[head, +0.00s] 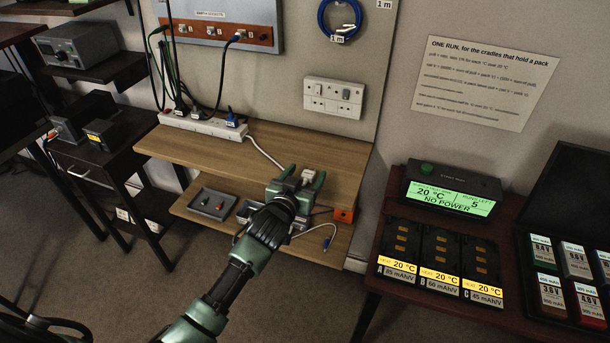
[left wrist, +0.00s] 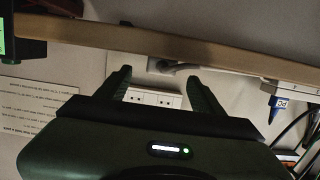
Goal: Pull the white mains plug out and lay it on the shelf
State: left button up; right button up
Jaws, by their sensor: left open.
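The white mains plug (head: 308,175) lies on the upper wooden shelf (head: 218,147), partly hidden by my gripper. Its white cord runs to the white power strip. My left gripper (head: 300,181) is open at the shelf, one finger on each side of the plug; I see no grip on it. In the left wrist view, which is upside down, the open fingers (left wrist: 160,80) have the plug (left wrist: 160,65) and its cord beyond them. The white double wall socket (head: 333,97) has both outlets empty; it also shows in the left wrist view (left wrist: 153,97). My right gripper is not in view.
The power strip (head: 202,124), with black plugs and a blue one, stands at the shelf's back left. A lower shelf (head: 188,208) holds a grey tray (head: 212,204). A side table at right bears a display reading NO POWER (head: 448,197). The upper shelf's left front is clear.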

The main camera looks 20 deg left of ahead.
pick_arm(q)
jog(key=s+r, duration=0.1)
jog(key=s, duration=0.6)
jog(key=shift+s+a+r, duration=0.15)
jog(key=shift+s+r, duration=0.1)
jog(key=shift+s, duration=0.1)
